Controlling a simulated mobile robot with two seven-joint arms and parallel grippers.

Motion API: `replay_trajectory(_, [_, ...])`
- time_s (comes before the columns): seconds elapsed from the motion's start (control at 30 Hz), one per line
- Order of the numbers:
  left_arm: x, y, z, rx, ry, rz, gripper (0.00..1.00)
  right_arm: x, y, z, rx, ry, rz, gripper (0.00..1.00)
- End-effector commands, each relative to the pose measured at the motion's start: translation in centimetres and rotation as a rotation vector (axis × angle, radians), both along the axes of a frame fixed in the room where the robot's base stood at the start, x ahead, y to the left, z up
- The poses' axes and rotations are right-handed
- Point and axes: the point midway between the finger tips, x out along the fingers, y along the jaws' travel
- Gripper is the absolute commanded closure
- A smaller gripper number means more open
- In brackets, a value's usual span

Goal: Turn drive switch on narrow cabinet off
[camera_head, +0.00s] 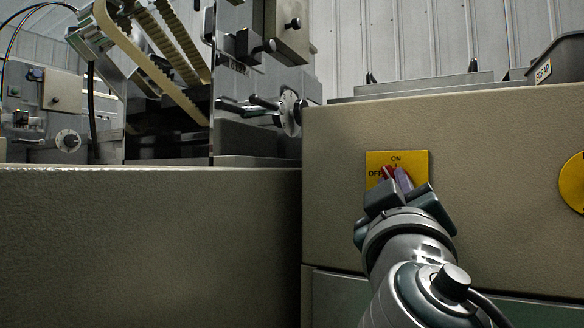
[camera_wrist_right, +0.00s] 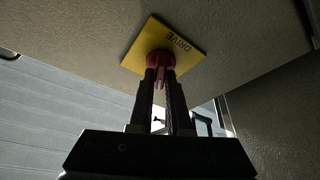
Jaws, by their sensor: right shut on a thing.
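The drive switch is a red knob (camera_head: 391,173) on a yellow plate (camera_head: 414,160) on the front of the beige cabinet (camera_head: 480,150). The plate reads ON at the top and OFF at the left in the head view. In the right wrist view the red knob (camera_wrist_right: 160,58) sits on the yellow plate (camera_wrist_right: 190,58), marked DRIVE. My right gripper (camera_head: 396,180) is shut on the knob, its fingers (camera_wrist_right: 160,82) on either side of it. The gripper hides much of the knob, so its exact setting is hard to read. My left gripper is not in view.
Another yellow plate (camera_head: 573,182) is on the cabinet front at the right edge. A dark SCRAP bin (camera_head: 560,62) stands on top. A wide beige cabinet (camera_head: 150,245) with machinery stands at the left. Handles (camera_head: 265,108) jut out near the gap between the cabinets.

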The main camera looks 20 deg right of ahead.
Motion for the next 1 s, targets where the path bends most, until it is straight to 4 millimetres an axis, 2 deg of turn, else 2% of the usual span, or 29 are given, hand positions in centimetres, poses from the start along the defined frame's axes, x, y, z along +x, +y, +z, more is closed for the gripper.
replay_trajectory(0.03, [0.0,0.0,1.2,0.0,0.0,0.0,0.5,0.0,0.0,0.6,-0.029,0.037,0.0,1.0])
replay_trajectory(0.7, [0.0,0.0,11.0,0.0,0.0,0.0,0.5,-0.2,-0.2,1.0,-0.44,0.518,-0.001,1.0])
replay_trajectory(1.0, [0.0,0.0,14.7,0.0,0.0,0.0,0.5,-0.2,-0.2,0.9,-0.585,0.687,-0.001,1.0])
